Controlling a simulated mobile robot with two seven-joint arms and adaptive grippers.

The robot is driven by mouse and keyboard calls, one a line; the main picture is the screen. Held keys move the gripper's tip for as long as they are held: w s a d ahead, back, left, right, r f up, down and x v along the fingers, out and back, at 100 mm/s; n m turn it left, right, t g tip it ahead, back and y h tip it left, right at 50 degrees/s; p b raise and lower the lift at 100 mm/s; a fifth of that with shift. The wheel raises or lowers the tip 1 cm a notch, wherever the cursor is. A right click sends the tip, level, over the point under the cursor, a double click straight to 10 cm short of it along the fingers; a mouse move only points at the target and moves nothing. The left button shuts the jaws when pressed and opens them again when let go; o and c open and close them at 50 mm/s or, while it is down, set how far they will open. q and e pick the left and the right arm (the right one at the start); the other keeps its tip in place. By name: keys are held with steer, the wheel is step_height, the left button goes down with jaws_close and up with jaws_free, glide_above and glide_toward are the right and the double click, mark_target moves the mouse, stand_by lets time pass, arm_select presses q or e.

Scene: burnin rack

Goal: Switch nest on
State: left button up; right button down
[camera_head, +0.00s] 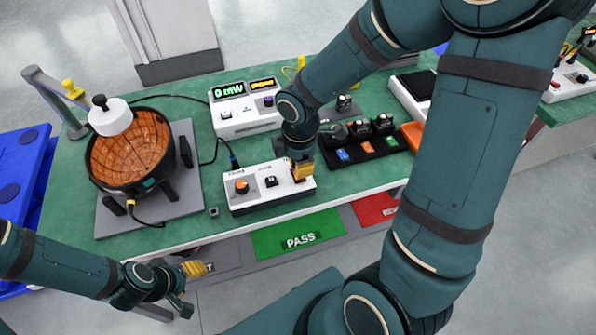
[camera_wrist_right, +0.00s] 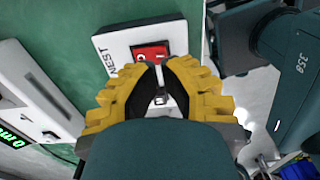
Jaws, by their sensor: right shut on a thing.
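The nest control box (camera_head: 247,203) is white, with an orange knob, a black part in its middle and a switch end at the right. In the right wrist view its panel (camera_wrist_right: 122,38) reads NEST and carries a red rocker switch (camera_wrist_right: 150,52). My right gripper (camera_head: 302,172) is down at the box's right end. Its yellow fingers (camera_wrist_right: 159,64) close together at the near edge of the rocker and cover part of it. Which side of the rocker is pressed cannot be told. My left gripper (camera_head: 196,275) is low at the front left, away from the box; its opening is unclear.
A meter (camera_head: 230,123) reading 0 mW stands behind the box. A round bowl-like fixture (camera_head: 130,190) on a grey plate is at the left. A black tray (camera_head: 375,155) of modules lies at the right. A green PASS area (camera_head: 275,240) is below the front edge.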

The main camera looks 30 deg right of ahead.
steer(key=shift+f, duration=1.75)
stand_by(1.2)
steer(key=shift+r, duration=0.15)
step_height(320, 180, up, 7)
steer(key=p, duration=0.6)
stand_by(0.4)
